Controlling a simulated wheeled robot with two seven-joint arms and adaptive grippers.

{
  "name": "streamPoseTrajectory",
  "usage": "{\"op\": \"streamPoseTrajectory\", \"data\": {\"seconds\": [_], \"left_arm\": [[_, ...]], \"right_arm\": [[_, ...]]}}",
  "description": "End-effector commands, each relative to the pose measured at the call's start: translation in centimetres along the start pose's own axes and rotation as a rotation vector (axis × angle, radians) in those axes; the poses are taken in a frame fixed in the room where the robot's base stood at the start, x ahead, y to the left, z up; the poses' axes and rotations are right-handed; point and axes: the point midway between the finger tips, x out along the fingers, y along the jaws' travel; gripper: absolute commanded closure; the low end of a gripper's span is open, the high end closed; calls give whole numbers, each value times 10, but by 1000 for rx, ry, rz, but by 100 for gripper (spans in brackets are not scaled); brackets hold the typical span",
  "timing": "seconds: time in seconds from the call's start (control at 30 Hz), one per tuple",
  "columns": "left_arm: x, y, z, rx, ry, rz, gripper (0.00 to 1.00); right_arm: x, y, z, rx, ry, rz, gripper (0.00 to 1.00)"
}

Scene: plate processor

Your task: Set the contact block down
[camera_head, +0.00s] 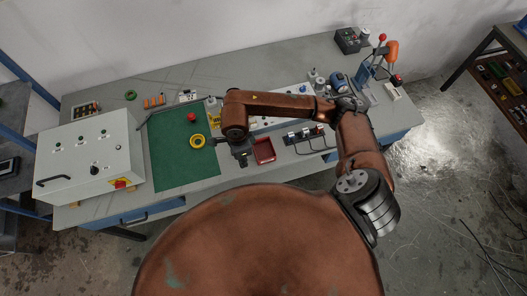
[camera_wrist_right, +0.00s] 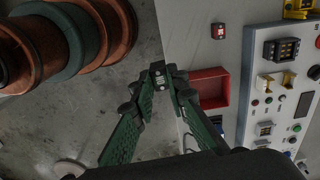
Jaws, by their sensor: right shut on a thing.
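My right gripper (camera_head: 243,158) reaches down over the near part of the workbench, just left of the red tray. In the right wrist view, its green fingers (camera_wrist_right: 158,88) close on a small dark contact block (camera_wrist_right: 157,74) with pale marks, held at the fingertips. The block appears close to the bench's edge in that view; its height above the surface is hard to tell. In the head view the gripper hides the block. My left gripper is in neither view.
A red tray (camera_head: 264,150) lies beside the gripper; it also shows in the wrist view (camera_wrist_right: 208,73). A green mat (camera_head: 180,168) carries a red button (camera_head: 191,117) and a yellow ring (camera_head: 197,141). A grey control box (camera_head: 88,150) stands left. A small red-and-black part (camera_wrist_right: 218,31) lies beyond the tray.

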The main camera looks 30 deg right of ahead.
Motion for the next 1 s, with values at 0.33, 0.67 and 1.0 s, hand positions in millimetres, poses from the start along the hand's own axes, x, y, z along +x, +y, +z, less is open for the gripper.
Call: {"op": "streamPoseTrajectory", "data": {"seconds": [0.33,0.67,1.0], "left_arm": [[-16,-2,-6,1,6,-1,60],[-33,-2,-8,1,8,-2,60],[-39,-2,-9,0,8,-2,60]], "right_arm": [[19,-21,-36,85,3,4,100],[65,-58,-91,81,1,5,100],[98,-75,-112,77,-1,1,100]]}}
